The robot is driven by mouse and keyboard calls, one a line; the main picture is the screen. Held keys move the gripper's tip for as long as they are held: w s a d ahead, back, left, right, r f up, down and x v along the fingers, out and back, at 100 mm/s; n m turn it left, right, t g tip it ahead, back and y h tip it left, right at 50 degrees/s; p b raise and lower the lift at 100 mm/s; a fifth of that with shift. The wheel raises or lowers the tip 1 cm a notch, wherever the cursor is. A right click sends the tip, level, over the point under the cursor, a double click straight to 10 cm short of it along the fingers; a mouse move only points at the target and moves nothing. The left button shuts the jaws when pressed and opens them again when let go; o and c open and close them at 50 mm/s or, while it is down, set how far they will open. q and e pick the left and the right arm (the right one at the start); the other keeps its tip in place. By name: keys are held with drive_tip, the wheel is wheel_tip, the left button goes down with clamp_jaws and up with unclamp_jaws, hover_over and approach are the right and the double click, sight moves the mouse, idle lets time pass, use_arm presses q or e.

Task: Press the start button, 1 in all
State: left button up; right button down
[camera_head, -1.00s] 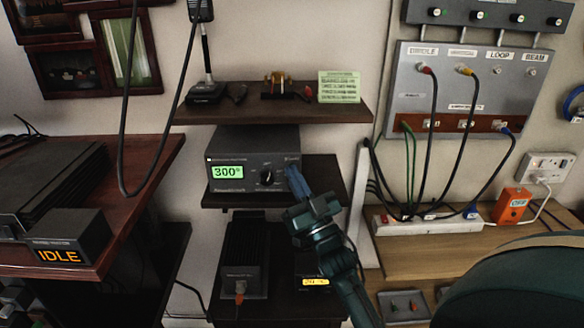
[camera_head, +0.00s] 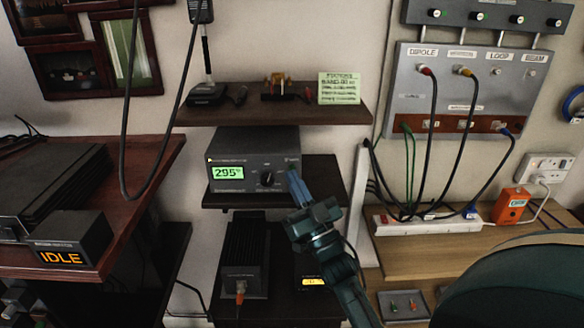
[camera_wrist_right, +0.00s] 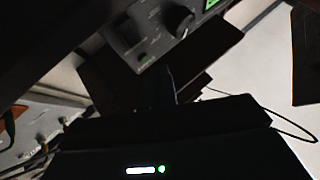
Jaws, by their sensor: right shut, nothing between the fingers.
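The dark control box (camera_head: 240,145) stands on the middle shelf, with a green display (camera_head: 227,172) reading 295° and a round black knob (camera_head: 267,179) on its front. My right gripper (camera_head: 293,175) is shut and empty, its tips in front of the lower right of that face. It hides part of the face there, and I cannot make out a start button in the head view. Contact is unclear. In the right wrist view the box is turned over, with its knob (camera_wrist_right: 179,19) near the top edge. My left gripper is not in view.
Above is a shelf (camera_head: 300,111) with a microphone and a green note. A dark unit (camera_head: 243,262) stands below. At left, a small box (camera_head: 70,240) reads IDLE. A cabled antenna panel (camera_head: 460,90) hangs at right.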

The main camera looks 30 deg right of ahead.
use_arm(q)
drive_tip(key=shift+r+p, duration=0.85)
use_arm(e)
drive_tip(key=s+a, duration=0.1)
drive_tip(key=s, duration=0.2)
drive_tip(key=s+a, duration=0.1)
drive_tip(key=shift+s+a, duration=0.15)
drive_tip(key=shift+a, duration=0.15)
